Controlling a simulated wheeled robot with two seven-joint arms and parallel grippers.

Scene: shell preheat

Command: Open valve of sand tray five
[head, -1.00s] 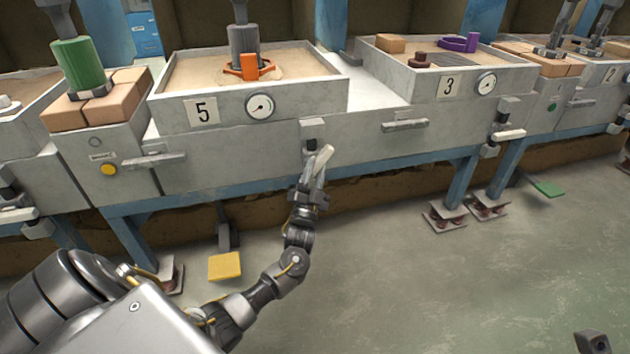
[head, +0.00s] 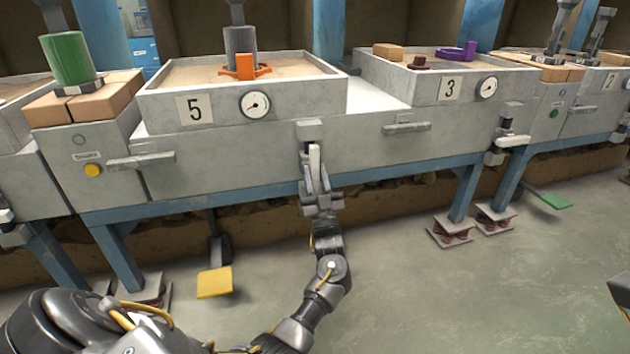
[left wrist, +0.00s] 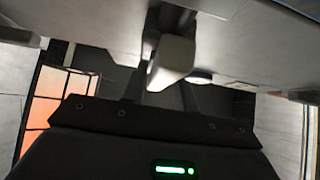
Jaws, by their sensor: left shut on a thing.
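Sand tray five (head: 365,95) is a grey sand-filled box with a "5" label and a round gauge (head: 255,104) on its front. Its valve (head: 309,130) is mounted on the front below the tray, with a pale lever handle (head: 315,158) that points downward in the head view. My left gripper (head: 315,178) is shut on this handle from below. In the left wrist view the pale handle end (left wrist: 172,60) shows between the fingers, close under the bench. The far side of the grip is hidden.
Tray three (head: 425,83) stands to the right, with its own valve handle (head: 513,141). A grey bar handle (head: 407,127) juts from the bench between them. A yellow pedal (head: 214,281) is near the floor at left. A dark part of mine (head: 621,295) shows at the right edge.

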